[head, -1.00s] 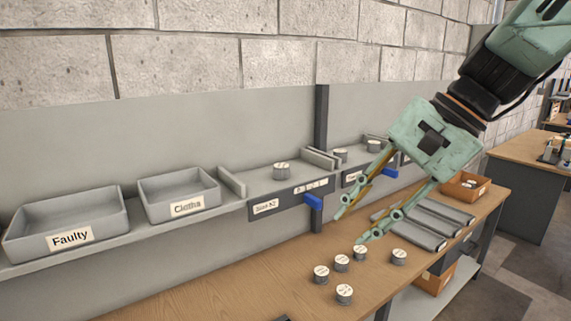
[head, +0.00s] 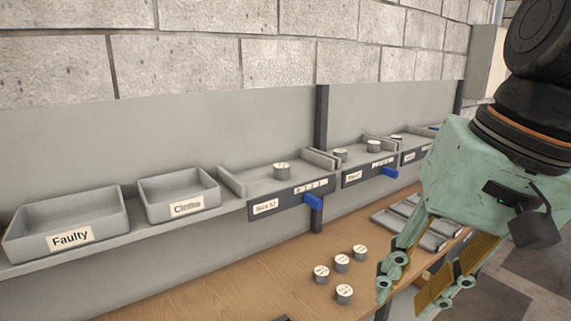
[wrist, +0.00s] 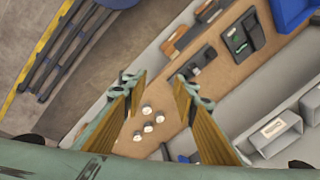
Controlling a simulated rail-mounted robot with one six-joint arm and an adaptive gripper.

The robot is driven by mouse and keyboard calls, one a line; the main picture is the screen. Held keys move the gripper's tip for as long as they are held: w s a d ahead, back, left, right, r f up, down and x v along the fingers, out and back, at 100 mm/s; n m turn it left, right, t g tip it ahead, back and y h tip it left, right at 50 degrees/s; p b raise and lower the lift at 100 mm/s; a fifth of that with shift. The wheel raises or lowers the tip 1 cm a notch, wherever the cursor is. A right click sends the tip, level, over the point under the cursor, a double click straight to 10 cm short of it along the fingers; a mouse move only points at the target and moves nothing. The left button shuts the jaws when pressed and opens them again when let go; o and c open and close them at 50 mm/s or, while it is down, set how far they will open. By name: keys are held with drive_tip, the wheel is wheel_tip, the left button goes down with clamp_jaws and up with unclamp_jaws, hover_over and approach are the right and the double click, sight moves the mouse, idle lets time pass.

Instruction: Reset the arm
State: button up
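My gripper (head: 403,298) is at the right of the head view, its fingers pointing down and spread apart with nothing between them. In the wrist view the two fingers (wrist: 160,86) also stand apart, and the gap is empty. My gripper is above the front edge of the wooden bench and hides part of it. Several small grey cylinders with pale labelled tops (head: 342,263) stand on the bench to the left of the gripper. They also show between the fingers in the wrist view (wrist: 148,128), well below and apart from them.
A wall shelf carries a Faulty bin (head: 68,238), a Cloths bin (head: 180,208) and labelled bays (head: 290,200) with a few cylinders and blue tabs (head: 314,202). Grey trays (head: 423,236) lie on the bench (head: 240,287) behind the gripper. The bench's left part is mostly clear.

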drive_tip(key=s+d+f+n+t+h, duration=0.1)
drive_tip(key=s+d+n+h, duration=0.1)
drive_tip(key=s, duration=0.5)
drive_tip(key=shift+s+d+f+n, duration=0.2)
drive_tip(key=shift+d+n, duration=0.5)
drive_tip(key=shift+d, duration=0.35)
